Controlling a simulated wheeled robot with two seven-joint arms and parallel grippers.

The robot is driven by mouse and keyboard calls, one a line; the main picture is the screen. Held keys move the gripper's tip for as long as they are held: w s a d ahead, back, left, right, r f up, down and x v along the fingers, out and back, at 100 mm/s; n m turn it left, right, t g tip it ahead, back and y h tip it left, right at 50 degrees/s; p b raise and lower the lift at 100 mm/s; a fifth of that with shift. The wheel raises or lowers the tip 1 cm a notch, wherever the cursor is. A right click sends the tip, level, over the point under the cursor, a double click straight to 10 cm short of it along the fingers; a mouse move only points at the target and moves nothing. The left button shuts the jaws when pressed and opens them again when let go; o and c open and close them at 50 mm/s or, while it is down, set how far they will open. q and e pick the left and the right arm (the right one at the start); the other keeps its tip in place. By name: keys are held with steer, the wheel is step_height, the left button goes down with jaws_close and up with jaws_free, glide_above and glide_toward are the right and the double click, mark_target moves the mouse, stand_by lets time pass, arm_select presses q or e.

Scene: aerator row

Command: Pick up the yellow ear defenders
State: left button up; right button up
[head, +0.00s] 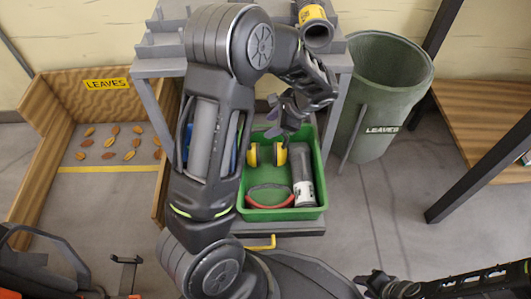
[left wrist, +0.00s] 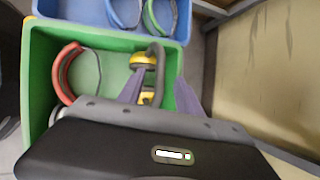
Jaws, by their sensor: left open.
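The yellow ear defenders (head: 253,155) lie in the green crate (head: 232,213), with two yellow cups and a dark headband. In the left wrist view, the yellow ear defenders (left wrist: 143,60) show between and just beyond the fingers. My left gripper (head: 282,129) is open and points down over them; its purple fingers (left wrist: 160,80) stand on either side of the dark band. I cannot tell whether they touch it. Part of the lower cup is hidden by the gripper. My right gripper (head: 388,288) is at the bottom right, away from the crate; its jaws are unclear.
Red ear defenders (head: 270,197) and a grey cylinder (head: 301,174) share the green crate. A blue crate (left wrist: 90,10) with blue and green ear defenders adjoins it. A frame stands behind. A green bin (head: 385,90) stands right, a wooden leaf box (head: 50,130) left.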

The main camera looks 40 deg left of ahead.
arm_select(q)
steer(key=shift+b+x, duration=0.35)
steer(key=shift+x, duration=0.8)
steer(key=b+x, duration=0.3)
steer(key=x, duration=0.2)
steer(key=shift+w+f, duration=0.15)
steer(key=shift+f, duration=0.05)
jaws_close()
stand_by(1.0)
